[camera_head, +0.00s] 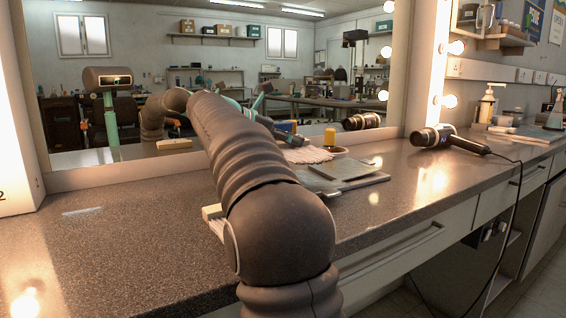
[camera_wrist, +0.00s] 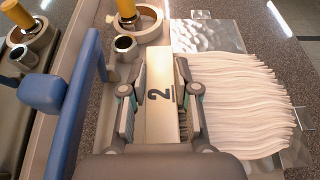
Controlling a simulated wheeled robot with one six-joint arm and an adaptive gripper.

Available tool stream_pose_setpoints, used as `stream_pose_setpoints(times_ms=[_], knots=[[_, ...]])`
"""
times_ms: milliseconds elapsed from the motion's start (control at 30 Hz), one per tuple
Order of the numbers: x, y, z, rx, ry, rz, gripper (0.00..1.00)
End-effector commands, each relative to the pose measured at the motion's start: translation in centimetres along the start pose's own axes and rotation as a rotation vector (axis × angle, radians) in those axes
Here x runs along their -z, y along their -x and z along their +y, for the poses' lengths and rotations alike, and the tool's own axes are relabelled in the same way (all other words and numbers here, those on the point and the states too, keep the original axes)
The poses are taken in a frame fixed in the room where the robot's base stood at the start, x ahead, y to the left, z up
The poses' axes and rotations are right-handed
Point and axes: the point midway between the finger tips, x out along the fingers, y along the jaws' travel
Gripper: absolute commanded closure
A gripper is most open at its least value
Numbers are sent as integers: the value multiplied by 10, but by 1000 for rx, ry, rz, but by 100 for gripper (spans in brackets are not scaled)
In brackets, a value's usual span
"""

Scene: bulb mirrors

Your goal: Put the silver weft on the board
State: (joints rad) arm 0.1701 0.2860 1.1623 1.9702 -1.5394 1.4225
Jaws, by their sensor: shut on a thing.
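In the wrist view my gripper (camera_wrist: 160,112) is shut on a cream bar (camera_wrist: 160,75) marked "2". The silver-white weft (camera_wrist: 235,100) fans out to the right of the bar as wavy strands. The strands lie over a shiny metal board (camera_wrist: 205,37), whose upper part and right corner show bare. Whether the bar touches the surface below is hard to tell. In the head view the pale strands (camera_head: 305,155) show beyond my arm, beside the grey board (camera_head: 360,187). My arm hides much of that area.
A second cream bar with pale strands (camera_head: 217,225) lies left of my arm, partly hidden. A yellow-handled item (camera_wrist: 127,10) and a small metal cup (camera_wrist: 125,46) stand close to the gripper. The mirror (camera_head: 140,85) runs along the back. A hair dryer (camera_head: 450,140) lies to the right.

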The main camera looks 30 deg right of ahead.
Motion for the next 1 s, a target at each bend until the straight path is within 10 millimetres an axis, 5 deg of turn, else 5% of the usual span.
stream_pose_setpoints(times_ms=[233,567,967,1000], knots=[[17,11,8,0,-1,0,100],[52,-4,8,1,2,0,100],[57,-6,8,0,0,0,100],[56,-5,8,0,0,0,60]])
